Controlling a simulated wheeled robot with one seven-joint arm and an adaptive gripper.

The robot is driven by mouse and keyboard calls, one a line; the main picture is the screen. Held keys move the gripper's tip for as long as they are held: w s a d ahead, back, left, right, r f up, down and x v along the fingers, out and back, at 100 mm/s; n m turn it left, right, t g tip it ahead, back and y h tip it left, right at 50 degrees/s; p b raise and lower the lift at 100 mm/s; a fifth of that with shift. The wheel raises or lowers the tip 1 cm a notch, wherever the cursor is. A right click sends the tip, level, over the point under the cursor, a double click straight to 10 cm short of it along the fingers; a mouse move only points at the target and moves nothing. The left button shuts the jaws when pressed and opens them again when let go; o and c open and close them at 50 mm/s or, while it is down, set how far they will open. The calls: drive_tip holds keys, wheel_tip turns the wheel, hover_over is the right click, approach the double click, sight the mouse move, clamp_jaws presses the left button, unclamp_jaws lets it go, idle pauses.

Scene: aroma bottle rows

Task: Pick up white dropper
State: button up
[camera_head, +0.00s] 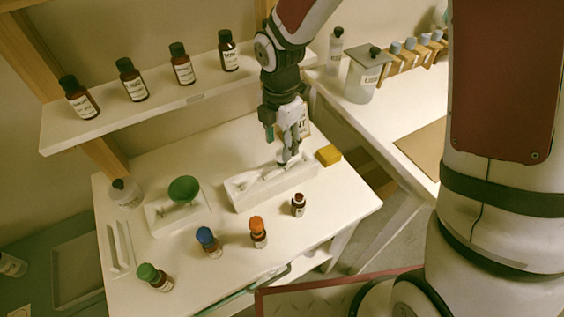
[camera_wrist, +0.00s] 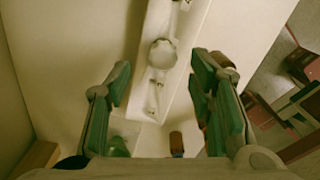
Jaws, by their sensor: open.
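The white tray (camera_head: 275,193) stands on the white table, with white items lying inside it. A white dropper is hard to tell apart from the other pale pieces. In the wrist view the tray (camera_wrist: 147,45) runs down the middle, with a round white piece (camera_wrist: 163,53) and a thin pale piece (camera_wrist: 154,95) in it. My gripper (camera_head: 287,158) is above the right part of the tray in the head view. Its green-padded fingers (camera_wrist: 161,64) are apart, on either side of the tray in the wrist view, with nothing held.
A bottle shelf (camera_head: 150,108) runs behind.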

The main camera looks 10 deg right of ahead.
sight(282, 166)
drive_tip(key=f, duration=0.4)
drive_tip(key=shift+d+f, duration=0.2)
drive_tip(key=c, duration=0.7)
